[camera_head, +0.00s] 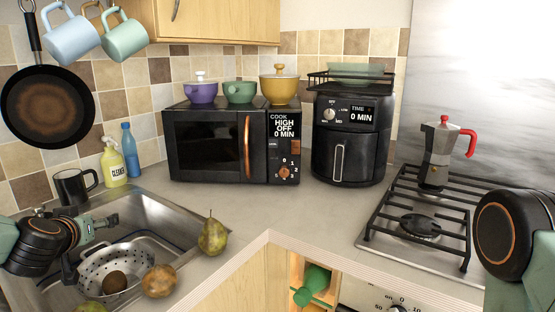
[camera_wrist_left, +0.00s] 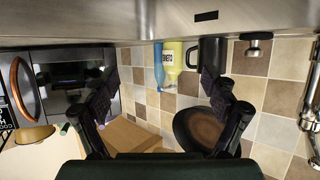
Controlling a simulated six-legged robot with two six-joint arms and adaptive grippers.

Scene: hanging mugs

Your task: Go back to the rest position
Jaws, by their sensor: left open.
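My left gripper (camera_head: 96,246) is over the sink at the lower left of the head view, its fingers spread apart with nothing between them. In the left wrist view, which appears upside down, the two dark fingers (camera_wrist_left: 160,82) stand wide apart. A light blue mug (camera_head: 73,40) and a green mug (camera_head: 125,38) hang at the upper left, with a tan mug partly hidden behind them. A black mug (camera_head: 75,187) stands on the counter behind the sink and also shows in the left wrist view (camera_wrist_left: 210,52). My right arm shows at the right edge; its gripper is out of view.
A colander (camera_head: 118,268) with fruit is in the sink (camera_head: 150,205) near my left gripper. A pear (camera_head: 212,237) stands beside it. A microwave (camera_head: 205,145), air fryer (camera_head: 350,140) and stove with moka pot (camera_head: 437,155) line the counter. The middle counter is clear.

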